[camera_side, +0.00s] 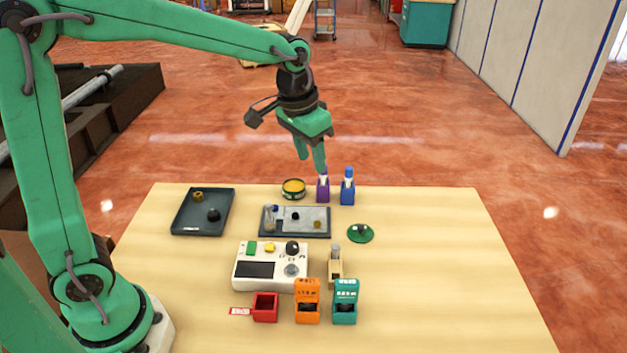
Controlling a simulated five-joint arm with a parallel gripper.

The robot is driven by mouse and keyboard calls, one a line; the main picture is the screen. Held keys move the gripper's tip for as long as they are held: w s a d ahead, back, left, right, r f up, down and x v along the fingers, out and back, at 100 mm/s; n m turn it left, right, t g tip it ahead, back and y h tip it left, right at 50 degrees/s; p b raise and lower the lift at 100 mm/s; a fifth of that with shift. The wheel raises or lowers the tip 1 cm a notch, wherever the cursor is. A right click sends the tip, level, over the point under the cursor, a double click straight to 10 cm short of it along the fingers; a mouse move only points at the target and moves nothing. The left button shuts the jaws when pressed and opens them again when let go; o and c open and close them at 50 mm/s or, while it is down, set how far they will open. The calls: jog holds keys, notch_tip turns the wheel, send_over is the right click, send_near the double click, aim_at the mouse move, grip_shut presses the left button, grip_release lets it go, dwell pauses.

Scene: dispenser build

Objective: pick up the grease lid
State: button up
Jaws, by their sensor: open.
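The grease lid appears to be the round green disc (360,236) with a small dark knob, lying flat on the table right of the grey tray. An open round tin (293,189) with a green side and yellow contents stands near the back edge. My gripper (312,165) is open with its fingers pointing down. In the picture it is above and left of the lid, just over the tops of the bottles and apart from the lid. Nothing shows between its fingers.
A purple bottle (323,190) and a blue bottle (347,191) stand behind the lid. A control box (270,284), beige holder (335,272), and red (265,308), orange (307,309) and teal (345,308) boxes stand in front. The table's right side is clear.

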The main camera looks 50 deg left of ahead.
jog(key=w+d+f+g, duration=0.1)
jog(key=w+d+f, duration=0.1)
jog(key=w+f, duration=0.35)
jog(key=g, duration=0.1)
send_over(360, 227)
jog(key=shift+m, duration=0.4)
notch_tip(360, 227, down, 8)
jog(key=shift+s+f, duration=0.15)
jog(key=shift+f, duration=0.1)
jog(key=shift+f, duration=3.8)
grip_shut()
